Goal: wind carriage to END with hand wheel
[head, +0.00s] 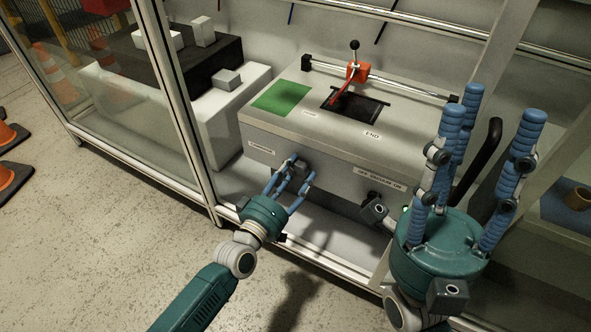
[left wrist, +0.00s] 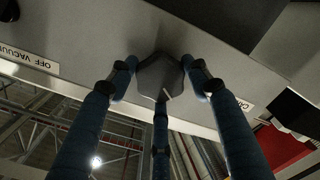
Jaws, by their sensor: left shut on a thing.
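The red carriage (head: 358,71) sits on a silver rail (head: 415,88), left of the rail's middle. A black-knobbed lever stands up from it, and a red arm slants down-left over a dark window. The dark, faceted hand wheel (left wrist: 160,76) is on the front panel by the CARRIAGE label (head: 262,149). My left gripper (head: 293,172) is shut on it, its three blue fingers around it; they partly hide it in the head view. My right gripper (head: 488,110) is open and empty, fingers pointing up.
A second dark knob (head: 374,197) is at the OFF VACUUM ON label (head: 380,180), near my right arm. A green pad (head: 283,97) lies on the box top. Cabinet posts (head: 180,110) frame the opening.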

